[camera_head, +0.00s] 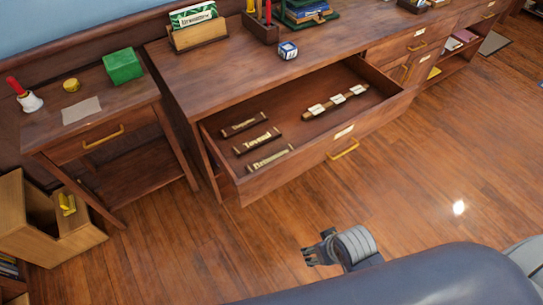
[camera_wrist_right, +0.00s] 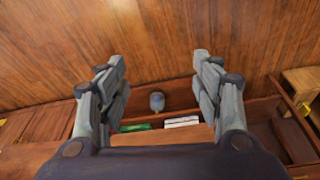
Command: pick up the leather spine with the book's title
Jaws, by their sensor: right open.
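Three dark leather spines with pale lettering lie in the left part of an open drawer (camera_head: 318,130) in the head view. They are a back spine (camera_head: 244,124), a middle spine (camera_head: 258,141) and a front spine (camera_head: 269,160). The lettering is too small to read surely. My right gripper (camera_head: 312,252) is over the floor in front of the drawer, apart from the spines. In the right wrist view its two fingers stand wide apart with nothing between them (camera_wrist_right: 160,75). My left gripper is out of view.
A brown strip with white tags (camera_head: 337,102) lies at the drawer's right. A patterned cube (camera_head: 287,50) and a card box (camera_head: 198,32) stand on the cabinet top. A side table with a green box (camera_head: 122,66) stands at left. The floor in front (camera_head: 420,190) is clear.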

